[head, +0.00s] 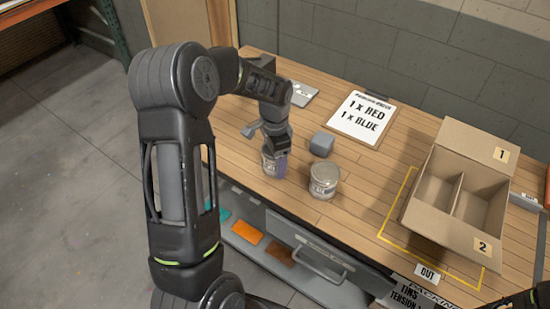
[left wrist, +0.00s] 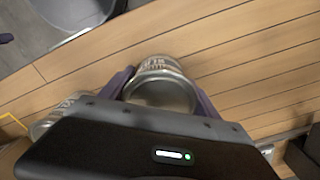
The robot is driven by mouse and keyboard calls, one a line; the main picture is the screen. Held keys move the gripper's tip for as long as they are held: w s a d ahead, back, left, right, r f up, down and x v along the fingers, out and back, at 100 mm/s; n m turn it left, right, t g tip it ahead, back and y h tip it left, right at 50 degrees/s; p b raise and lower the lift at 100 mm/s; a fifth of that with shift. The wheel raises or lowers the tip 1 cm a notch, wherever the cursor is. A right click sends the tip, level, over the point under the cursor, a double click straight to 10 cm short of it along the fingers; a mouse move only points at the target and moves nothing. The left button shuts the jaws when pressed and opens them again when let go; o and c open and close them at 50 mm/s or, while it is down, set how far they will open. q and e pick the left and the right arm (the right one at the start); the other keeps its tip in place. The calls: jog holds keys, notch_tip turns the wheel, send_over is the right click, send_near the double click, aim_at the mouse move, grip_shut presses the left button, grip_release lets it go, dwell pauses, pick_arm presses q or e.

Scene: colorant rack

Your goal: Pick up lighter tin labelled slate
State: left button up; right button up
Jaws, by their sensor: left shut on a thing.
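My left gripper (head: 274,156) points down at the left part of the wooden table, with its purple fingers shut on a metal tin (head: 272,167). In the left wrist view the same tin (left wrist: 162,85) sits between both fingers, its open-looking round top facing the camera. Its label is partly seen and I cannot read it surely. A second metal tin (head: 323,181) with a pale lid stands to the right of the gripper, apart from it. Its label is too small to read. I cannot tell whether the held tin touches the table. My right gripper is not in view.
A sign (head: 362,119) reads 1 x RED, 1 x BLUE. An open two-compartment cardboard box (head: 457,190) stands at right by yellow tape. A drawer (head: 318,265) is below the table's front edge.

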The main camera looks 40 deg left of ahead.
pick_arm(q)
jog(key=c, duration=0.3)
jog(key=shift+c, duration=0.2)
notch_tip(320, 180, up, 10)
jog(key=shift+r+b, duration=0.1)
jog(key=shift+b, duration=0.85)
